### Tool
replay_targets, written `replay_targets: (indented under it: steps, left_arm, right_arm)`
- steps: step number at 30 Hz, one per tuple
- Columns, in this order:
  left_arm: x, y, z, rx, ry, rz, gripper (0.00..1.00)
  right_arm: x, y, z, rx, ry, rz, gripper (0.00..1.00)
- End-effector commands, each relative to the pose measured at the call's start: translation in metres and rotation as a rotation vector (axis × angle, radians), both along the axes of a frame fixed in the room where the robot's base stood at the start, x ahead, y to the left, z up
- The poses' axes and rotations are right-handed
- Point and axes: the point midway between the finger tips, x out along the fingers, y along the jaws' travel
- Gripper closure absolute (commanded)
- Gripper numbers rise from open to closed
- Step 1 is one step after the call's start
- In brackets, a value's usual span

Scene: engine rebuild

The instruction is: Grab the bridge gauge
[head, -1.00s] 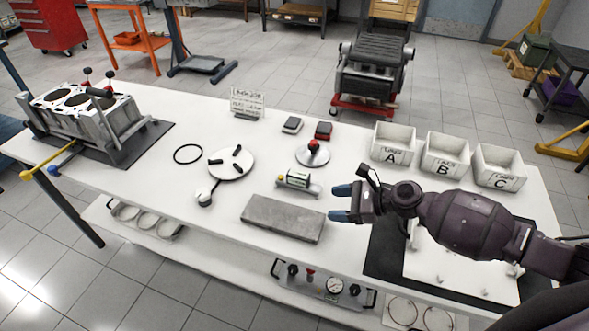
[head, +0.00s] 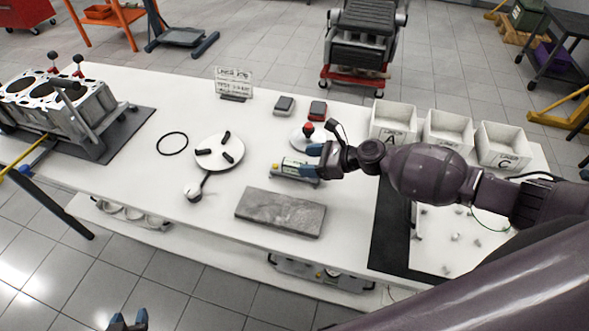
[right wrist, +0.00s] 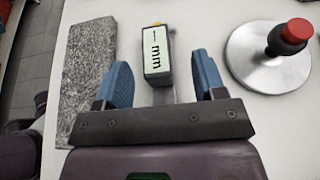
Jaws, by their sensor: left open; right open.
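The bridge gauge appears to be the small dark block with a pale "mm" display and a yellow tip (head: 290,167), lying on the white table. It also shows in the right wrist view (right wrist: 157,58), ahead of and between my right fingers. My right gripper (head: 312,160) is open at the gauge's right end, its blue fingertips apart on either side in the right wrist view (right wrist: 163,82). No grip on the gauge shows. My left gripper (head: 128,321) is open and empty at the bottom edge of the head view, well away from the gauge.
A grey stone slab (head: 281,212) lies in front of the gauge. A round metal base with a red-topped black knob (head: 308,130) stands close behind it. A white disc fixture (head: 219,153) is to the left. Bins (head: 393,124) stand at the right.

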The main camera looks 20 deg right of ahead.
Motion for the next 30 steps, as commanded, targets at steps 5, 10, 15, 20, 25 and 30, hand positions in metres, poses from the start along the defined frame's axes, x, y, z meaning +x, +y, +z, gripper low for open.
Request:
replay_targets:
  steps: [5, 10, 15, 20, 25, 30]
  left_arm:
    - [0.003, -0.001, 0.001, -0.001, -0.008, -0.002, 0.57]
    - [0.004, -0.001, 0.0, 0.0, -0.01, -0.002, 0.57]
    - [0.004, -0.001, 0.0, -0.001, -0.011, -0.003, 0.57]
    - [0.004, -0.001, 0.0, -0.001, -0.011, -0.003, 0.57]
    - [0.003, -0.001, -0.001, -0.001, -0.009, -0.002, 0.57]
    - [0.0, 0.0, -0.002, -0.001, -0.003, 0.0, 0.57]
  right_arm:
    - [0.008, 0.02, -0.013, 0.002, 0.001, 0.001, 0.36]
    - [0.017, 0.034, -0.021, 0.001, -0.001, 0.001, 0.36]
    - [0.019, 0.038, -0.024, 0.0, 0.001, 0.002, 0.36]
    - [0.019, 0.038, -0.023, 0.0, 0.0, 0.001, 0.36]
    - [0.019, 0.038, -0.023, 0.0, 0.0, 0.001, 0.62]
    - [0.019, 0.038, -0.023, 0.0, 0.0, 0.001, 0.88]
